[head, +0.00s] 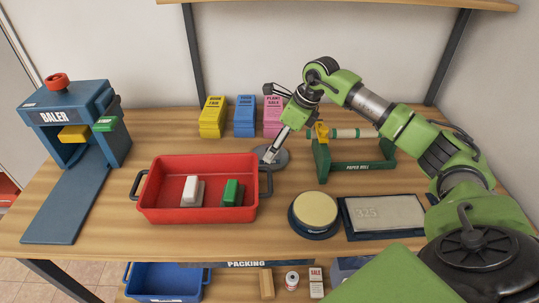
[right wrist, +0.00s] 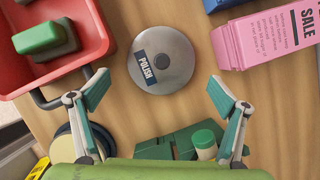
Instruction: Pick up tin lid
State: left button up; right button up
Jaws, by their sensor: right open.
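The tin lid (right wrist: 162,59) is a round grey metal disc with a dark POLISH label and a small dark centre. It lies flat on the wooden table. In the head view the lid (head: 281,158) is right of the red tray, partly hidden by my right gripper (head: 271,153). In the right wrist view my right gripper (right wrist: 158,92) is open and empty. Its two fingers are spread wide, and the lid appears between and beyond them, with no visible contact. A round tin with a cream top (head: 316,208) stands nearer the front. My left gripper is not in view.
The red tray (head: 160,207) holds a white and a green brush-like block. A green paper roll holder (head: 358,168) stands right of the lid. Yellow, blue and pink paper stacks (head: 272,117) stand behind. A blue baler (head: 72,125) is at left, a grey slab (head: 384,213) at right.

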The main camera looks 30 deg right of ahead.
jog(key=x, duration=0.2)
jog(key=p+x, duration=0.1)
jog(key=x, duration=0.2)
jog(key=shift+d+f, duration=0.1)
jog(key=shift+d, duration=0.1)
jog(key=c, duration=1)
jog(key=shift+c, duration=0.3)
